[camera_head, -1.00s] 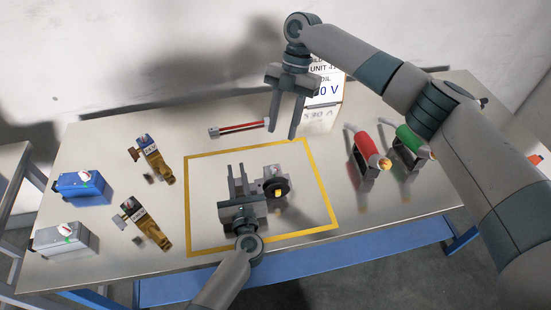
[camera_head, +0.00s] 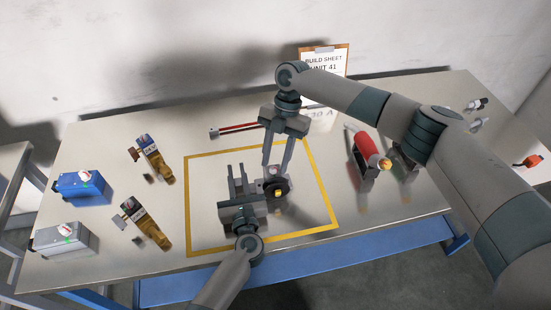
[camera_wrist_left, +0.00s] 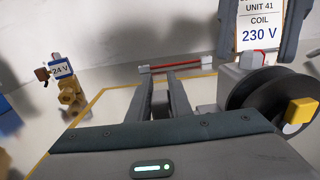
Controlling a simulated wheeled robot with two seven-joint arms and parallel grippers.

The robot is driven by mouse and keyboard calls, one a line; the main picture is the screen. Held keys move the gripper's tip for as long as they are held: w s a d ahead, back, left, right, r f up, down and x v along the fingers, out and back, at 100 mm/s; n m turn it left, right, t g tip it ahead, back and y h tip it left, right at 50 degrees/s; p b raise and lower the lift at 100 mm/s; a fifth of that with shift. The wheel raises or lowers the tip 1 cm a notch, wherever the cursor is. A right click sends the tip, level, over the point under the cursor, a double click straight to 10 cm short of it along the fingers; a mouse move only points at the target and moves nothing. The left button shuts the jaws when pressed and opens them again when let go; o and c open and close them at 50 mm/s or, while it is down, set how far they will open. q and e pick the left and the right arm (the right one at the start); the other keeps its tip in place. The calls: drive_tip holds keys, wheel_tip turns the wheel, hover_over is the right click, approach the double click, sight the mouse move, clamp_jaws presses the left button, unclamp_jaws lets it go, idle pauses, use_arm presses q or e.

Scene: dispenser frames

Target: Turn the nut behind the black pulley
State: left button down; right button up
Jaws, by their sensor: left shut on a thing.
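The black pulley (camera_head: 276,186) is at the right of a grey fixture inside the yellow-outlined square, with a yellow square piece (camera_head: 278,193) on its near face. The left wrist view shows the pulley (camera_wrist_left: 262,98) and yellow piece (camera_wrist_left: 300,110) at right. I cannot make out a nut behind the pulley; that side is partly hidden. My left gripper (camera_head: 237,172) is left of the pulley, shut on a small grey block (camera_wrist_left: 160,103) between its fingers. My right gripper (camera_head: 275,168) points down just above and behind the pulley, fingers apart; contact is unclear.
Two brass valves (camera_head: 153,160) and blue (camera_head: 82,188) and grey (camera_head: 65,242) boxes are at left. A red bar (camera_head: 235,128) and build sheet (camera_head: 324,66) are behind.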

drive_tip(key=shift+c, duration=0.6)
clamp_jaws()
drive_tip(key=shift+m+y, duration=0.3)
drive_tip(key=shift+m, duration=0.2)
drive_tip(key=m, duration=0.1)
drive_tip(key=m+t+y, duration=0.1)
drive_tip(key=m, duration=0.3)
drive_tip(key=shift+s+d, duration=0.25)
drive_tip(key=shift+s, duration=0.05)
drive_tip(key=m+t, duration=0.1)
drive_tip(key=m, duration=0.1)
drive_tip(key=m+t, duration=0.1)
drive_tip(key=m, duration=0.1)
drive_tip(key=m+t+y, duration=0.1)
drive_tip(key=m, duration=0.1)
drive_tip(key=shift+s+d+m, duration=0.1)
drive_tip(key=shift+s+m, duration=0.2)
drive_tip(key=shift+m, duration=0.1)
